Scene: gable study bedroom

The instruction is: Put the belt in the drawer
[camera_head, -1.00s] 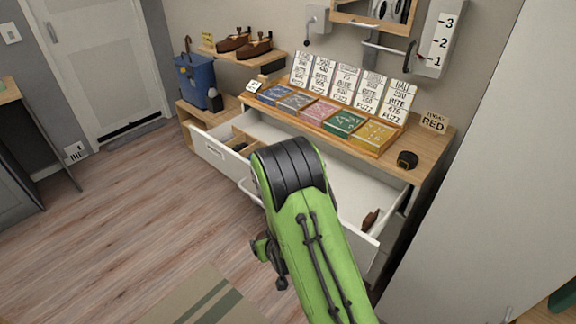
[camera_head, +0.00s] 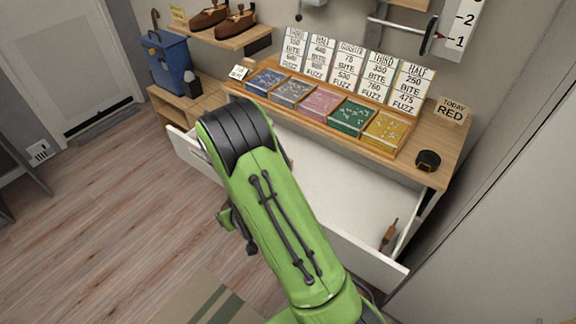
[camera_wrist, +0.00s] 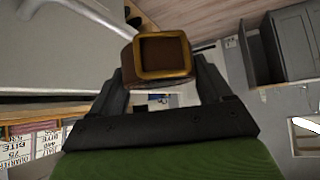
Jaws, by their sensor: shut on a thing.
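My gripper (camera_wrist: 163,75) is shut on a brown thing with a square brass frame, which looks like the belt (camera_wrist: 163,57) rolled up with its buckle towards the wrist camera. In the head view my green arm hides the gripper and the held belt. The white drawer (camera_head: 340,190) stands pulled out under the wooden dresser top, with my arm across its left part. A small brown tool-like thing (camera_head: 389,235) lies in its right end.
The dresser top holds several coloured boxes (camera_head: 322,103) with price cards behind, a black coil with a gold buckle (camera_head: 428,160) and a "RED" sign (camera_head: 451,110). Shoes (camera_head: 222,18) and a blue bin (camera_head: 167,62) stand at left. A tall pale panel (camera_head: 500,190) borders the right.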

